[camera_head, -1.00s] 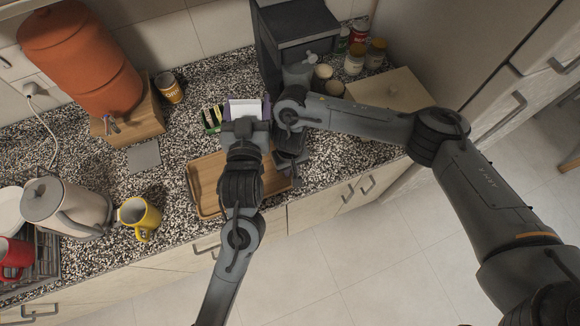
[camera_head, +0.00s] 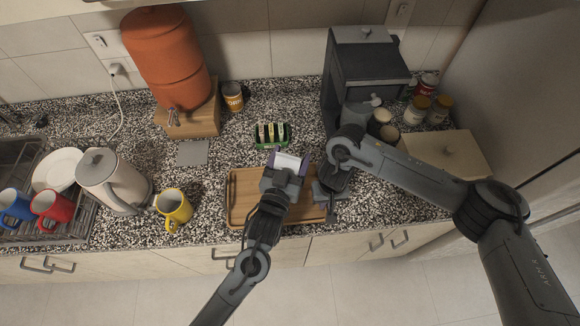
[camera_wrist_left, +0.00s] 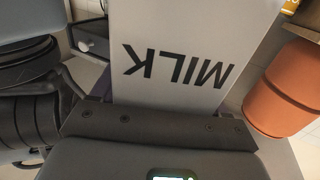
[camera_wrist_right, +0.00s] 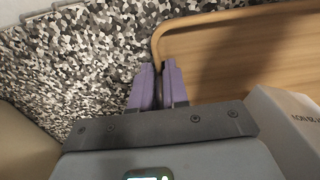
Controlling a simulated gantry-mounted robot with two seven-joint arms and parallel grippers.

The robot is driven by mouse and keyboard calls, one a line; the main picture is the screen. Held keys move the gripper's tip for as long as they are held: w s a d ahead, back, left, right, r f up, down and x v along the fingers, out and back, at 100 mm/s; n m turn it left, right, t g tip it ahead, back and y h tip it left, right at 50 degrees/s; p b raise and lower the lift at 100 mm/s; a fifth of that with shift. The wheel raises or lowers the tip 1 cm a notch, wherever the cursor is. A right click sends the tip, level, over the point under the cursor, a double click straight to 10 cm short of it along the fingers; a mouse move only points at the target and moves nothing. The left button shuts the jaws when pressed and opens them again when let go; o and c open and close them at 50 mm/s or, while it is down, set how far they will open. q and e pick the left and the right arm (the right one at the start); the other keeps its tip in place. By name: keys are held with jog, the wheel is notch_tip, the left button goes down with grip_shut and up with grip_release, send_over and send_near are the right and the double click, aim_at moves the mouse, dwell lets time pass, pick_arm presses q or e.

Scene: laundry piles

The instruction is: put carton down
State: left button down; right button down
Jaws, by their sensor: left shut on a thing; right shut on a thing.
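My left gripper (camera_head: 287,165) is shut on a white milk carton (camera_head: 287,161) above the wooden tray's back edge. The carton fills the top of the left wrist view (camera_wrist_left: 190,45), its MILK lettering upside down. The carton's bottom is hidden, so its contact with anything below cannot be told. My right gripper (camera_wrist_right: 159,85) is low at the right end of the wooden tray (camera_head: 240,200). Its purple fingers are close together on the tray's rim (camera_wrist_right: 156,45) near a corner. In the head view my arms cover part of the tray.
A green rack with slices (camera_head: 272,135) stands behind the carton. A dark appliance (camera_head: 360,80), jars (camera_head: 440,108) and a pale box (camera_head: 447,155) are right. A yellow mug (camera_head: 174,208), kettle (camera_head: 112,180) and orange dispenser (camera_head: 168,60) are left.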

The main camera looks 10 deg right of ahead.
pick_arm(q)
jog(key=shift+f, duration=1.85)
jog(key=shift+f, duration=0.1)
grip_release()
jog(key=shift+f, duration=0.15)
